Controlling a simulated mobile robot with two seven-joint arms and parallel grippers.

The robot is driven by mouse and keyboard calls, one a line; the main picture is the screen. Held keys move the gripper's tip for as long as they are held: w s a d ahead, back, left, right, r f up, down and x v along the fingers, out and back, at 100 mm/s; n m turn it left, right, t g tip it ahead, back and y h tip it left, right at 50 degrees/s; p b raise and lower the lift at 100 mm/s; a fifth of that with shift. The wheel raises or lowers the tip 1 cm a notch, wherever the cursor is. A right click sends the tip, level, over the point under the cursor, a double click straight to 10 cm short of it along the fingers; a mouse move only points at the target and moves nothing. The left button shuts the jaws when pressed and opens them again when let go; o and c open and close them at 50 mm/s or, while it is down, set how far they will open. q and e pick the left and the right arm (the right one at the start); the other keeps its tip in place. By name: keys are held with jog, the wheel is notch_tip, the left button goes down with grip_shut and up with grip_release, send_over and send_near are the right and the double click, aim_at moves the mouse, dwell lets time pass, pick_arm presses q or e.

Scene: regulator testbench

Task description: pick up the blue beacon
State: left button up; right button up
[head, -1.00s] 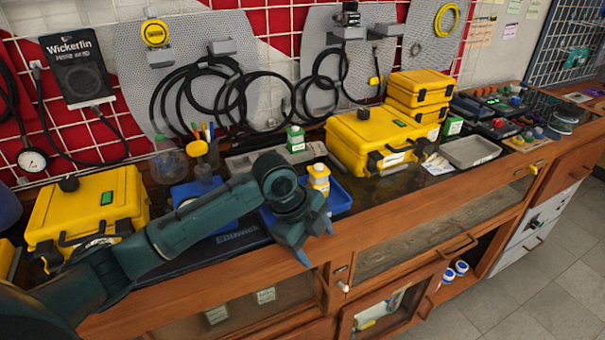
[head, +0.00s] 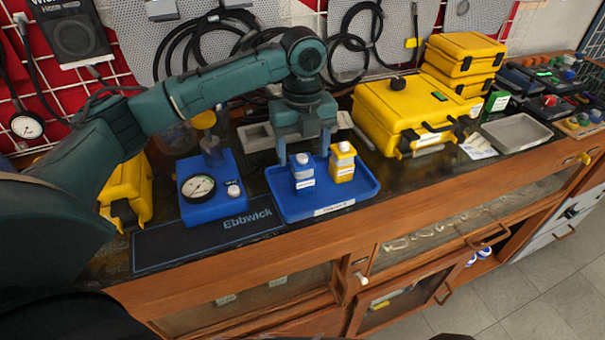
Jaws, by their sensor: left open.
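The blue beacon (head: 304,176), a small blue block-like bottle with a white cap and label, stands upright in the blue tray (head: 283,209). A similar yellow beacon (head: 343,164) stands right beside it in the same tray. My left gripper (head: 304,153) is open and empty, pointing down over the tray. Its two fingers show just above and behind the blue beacon's cap, one to each side in the picture. I cannot tell the exact gap in depth; no contact shows. My right gripper is not in view.
A large yellow case (head: 385,118) stands to the right, with a grey tray (head: 517,134) beyond. Cables hang behind. The bench's front edge is clear.

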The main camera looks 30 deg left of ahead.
aim_at(302, 172)
pick_arm(q)
jog(key=f, duration=0.5)
jog(key=shift+s+f, duration=0.3)
jog(key=shift+f, duration=0.1)
jog(key=c, duration=1.1)
jog(key=shift+c, duration=0.2)
